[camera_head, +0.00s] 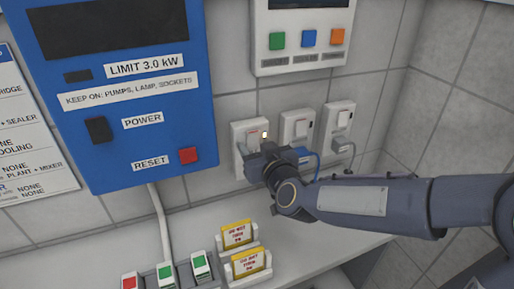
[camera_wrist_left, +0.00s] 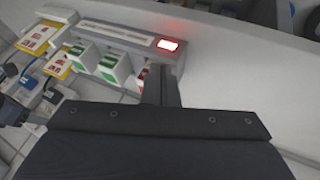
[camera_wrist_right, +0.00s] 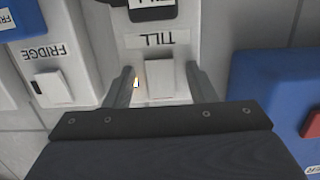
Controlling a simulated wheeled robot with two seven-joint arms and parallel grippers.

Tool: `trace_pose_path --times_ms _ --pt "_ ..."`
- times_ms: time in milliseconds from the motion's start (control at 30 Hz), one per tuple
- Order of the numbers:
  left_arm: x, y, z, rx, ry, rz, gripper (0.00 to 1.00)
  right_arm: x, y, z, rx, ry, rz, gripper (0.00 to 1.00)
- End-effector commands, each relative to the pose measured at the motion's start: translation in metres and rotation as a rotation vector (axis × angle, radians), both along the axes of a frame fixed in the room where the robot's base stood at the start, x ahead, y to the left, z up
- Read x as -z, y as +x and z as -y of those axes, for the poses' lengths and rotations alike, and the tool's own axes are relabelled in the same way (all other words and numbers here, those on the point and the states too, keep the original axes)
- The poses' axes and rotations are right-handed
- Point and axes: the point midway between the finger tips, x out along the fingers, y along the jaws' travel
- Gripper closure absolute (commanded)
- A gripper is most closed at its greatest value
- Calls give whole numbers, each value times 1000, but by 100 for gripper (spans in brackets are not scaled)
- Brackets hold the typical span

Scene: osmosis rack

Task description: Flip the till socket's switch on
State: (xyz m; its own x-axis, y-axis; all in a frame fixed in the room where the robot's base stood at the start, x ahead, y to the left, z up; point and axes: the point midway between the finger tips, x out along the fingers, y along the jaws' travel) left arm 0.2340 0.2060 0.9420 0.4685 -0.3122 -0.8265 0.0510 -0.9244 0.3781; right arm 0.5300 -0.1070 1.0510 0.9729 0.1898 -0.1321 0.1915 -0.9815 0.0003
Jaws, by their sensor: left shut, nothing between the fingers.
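The till socket (camera_head: 237,128) is the leftmost of three white wall sockets in the head view, partly covered by my right gripper (camera_head: 256,150). In the right wrist view its TILL label (camera_wrist_right: 151,40) and pale rocker switch (camera_wrist_right: 160,76) show, with a dark plug (camera_wrist_right: 150,10) beyond the label. My right gripper (camera_wrist_right: 162,88) is open, with its fingers on either side of the switch and nothing held. I cannot tell whether the fingers touch the plate. My left gripper (camera_wrist_left: 165,88) is shut and empty, near a strip of green switches; it is outside the head view.
The fridge socket (camera_head: 297,123) stands close by with a blue plug (camera_head: 303,153). The blue power board (camera_head: 115,100) has a red reset button (camera_head: 188,155). Below are green and red switches (camera_head: 166,272) and yellow cards (camera_head: 238,234). A three-button panel (camera_head: 302,60) hangs above.

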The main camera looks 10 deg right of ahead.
Motion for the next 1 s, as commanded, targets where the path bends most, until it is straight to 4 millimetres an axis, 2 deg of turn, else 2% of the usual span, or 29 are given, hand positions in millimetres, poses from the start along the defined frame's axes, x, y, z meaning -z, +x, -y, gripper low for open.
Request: trace_pose_path --times_ms 267,600,700,1000 --pt "0 0 0 0 0 0 100 -1 -6 1 0 0 1 49" --pt "-4 0 0 0 0 0 100 -10 -59 12 0 2 3 49" --pt "-5 0 0 0 0 0 100 -11 -70 14 0 0 2 49" --pt "-5 0 0 0 0 0 100 -10 -76 15 0 0 0 49"
